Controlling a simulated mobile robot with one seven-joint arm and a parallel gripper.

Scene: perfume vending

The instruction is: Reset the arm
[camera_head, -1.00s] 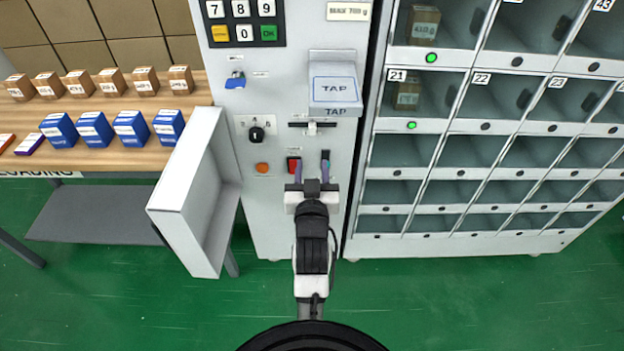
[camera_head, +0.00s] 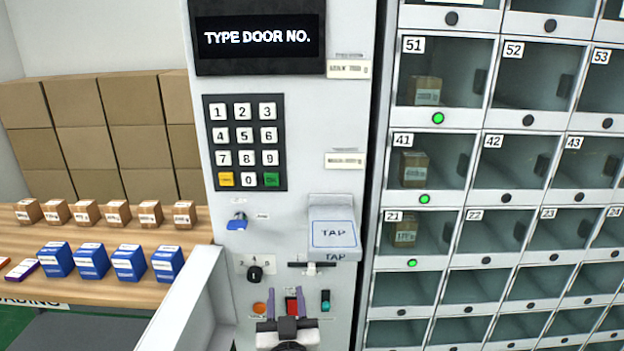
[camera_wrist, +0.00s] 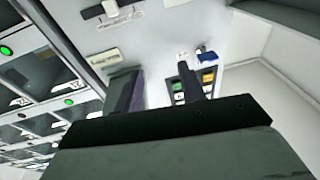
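My gripper (camera_head: 286,302) is at the bottom middle of the head view, in front of the lower part of the white vending panel (camera_head: 290,210). Its two purple-sided fingers stand apart with nothing between them. They partly cover the area around a red switch (camera_head: 291,306). In the wrist view the gripper's fingers (camera_wrist: 168,90) are also spread and empty, with the panel and part of the keypad (camera_wrist: 190,85) beyond. Whether a finger touches the panel cannot be told.
Left of the panel an open white door (camera_head: 185,310) juts out beside a wooden table (camera_head: 120,288) with brown and blue boxes. Right of the panel is a locker grid (camera_head: 480,200) with numbered doors. A TAP reader (camera_head: 334,234) sticks out above my gripper.

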